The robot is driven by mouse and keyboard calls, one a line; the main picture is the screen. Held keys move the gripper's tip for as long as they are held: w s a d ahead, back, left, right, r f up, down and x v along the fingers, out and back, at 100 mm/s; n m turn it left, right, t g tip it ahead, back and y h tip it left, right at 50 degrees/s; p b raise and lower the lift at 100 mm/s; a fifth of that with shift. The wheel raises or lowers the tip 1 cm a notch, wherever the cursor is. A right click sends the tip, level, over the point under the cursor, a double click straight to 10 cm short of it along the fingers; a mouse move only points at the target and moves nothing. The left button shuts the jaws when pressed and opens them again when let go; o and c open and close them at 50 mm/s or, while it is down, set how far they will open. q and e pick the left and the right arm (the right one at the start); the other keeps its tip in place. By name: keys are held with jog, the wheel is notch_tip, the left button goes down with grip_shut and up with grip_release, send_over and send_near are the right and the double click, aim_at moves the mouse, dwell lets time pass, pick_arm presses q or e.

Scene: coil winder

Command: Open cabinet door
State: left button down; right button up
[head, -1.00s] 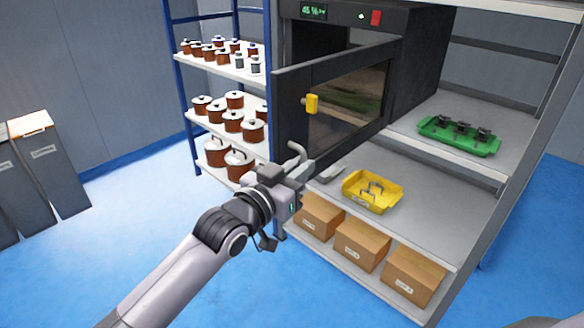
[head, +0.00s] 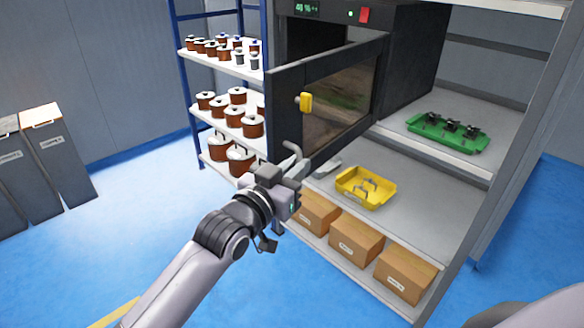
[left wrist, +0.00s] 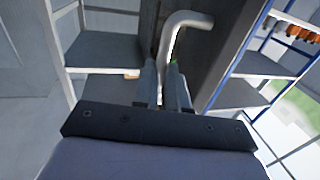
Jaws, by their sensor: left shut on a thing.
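The cabinet door (head: 284,112) is a dark frame with a window and a yellow latch (head: 306,102). In the head view it stands partly open, swung out from the dark cabinet (head: 415,60), with a gap showing behind its upper edge. A light grey bent handle (head: 294,148) shows in front of the door's lower part. My left gripper (head: 306,168) is shut on this handle. The left wrist view shows the handle (left wrist: 176,38) rising from between the fingers (left wrist: 163,88). The exact grip contact is partly hidden. My right gripper is out of view.
A rack with copper coils (head: 235,96) stands left of the door. Below the cabinet, a shelf holds a yellow tray (head: 350,195), with cardboard boxes (head: 355,243) underneath. A green tray (head: 425,140) sits to the right. The blue floor at left is free up to grey bins (head: 55,150).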

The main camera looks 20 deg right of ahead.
pick_arm(q)
jog(key=shift+s+d+r, duration=0.15)
jog(key=shift+r, duration=0.25)
jog(key=c, duration=1.4)
grip_release()
jog(key=shift+o, duration=1.2)
jog(key=shift+d+f, duration=0.15)
jog(key=shift+f, duration=0.05)
jog(key=shift+a+f, duration=0.15)
jog(key=shift+a, duration=0.05)
jog(key=v, duration=0.7)
